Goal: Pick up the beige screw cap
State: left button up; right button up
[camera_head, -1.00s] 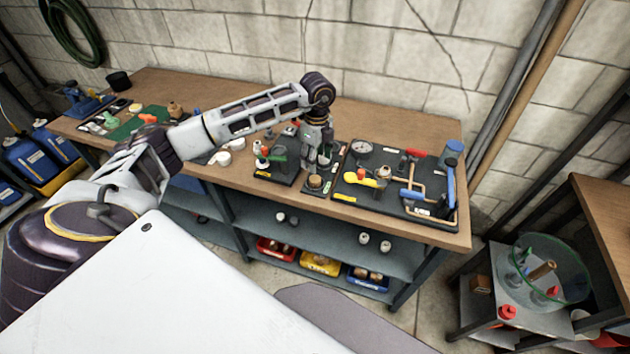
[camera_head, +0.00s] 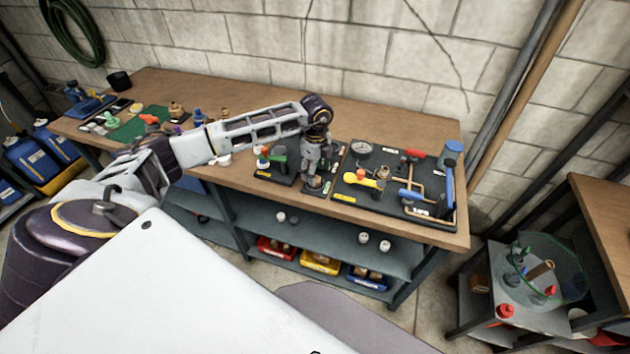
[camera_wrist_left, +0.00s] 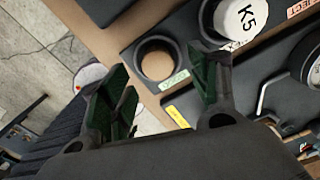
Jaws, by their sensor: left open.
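My left gripper (camera_head: 312,168) points down over the small dark tray (camera_head: 322,188) at the middle of the bench. In the left wrist view its two green-padded fingers (camera_wrist_left: 158,72) are spread apart, with nothing held between them. A round tan disc (camera_wrist_left: 157,64) inside a dark ring lies between and beyond the fingertips; it also shows in the head view (camera_head: 315,183), partly by the gripper. I cannot tell whether this disc is the beige screw cap or a surface inside the ring. My right gripper is not in view.
A larger tool board (camera_head: 360,197) with a gauge (camera_head: 361,147) lies to the right. The bench's front edge is close.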

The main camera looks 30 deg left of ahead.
pick_arm(q)
jog(key=shift+s+f+p, duration=0.1)
jog(key=shift+f+p, duration=0.2)
jog(key=shift+f, duration=1.4)
jog(key=c, duration=0.9)
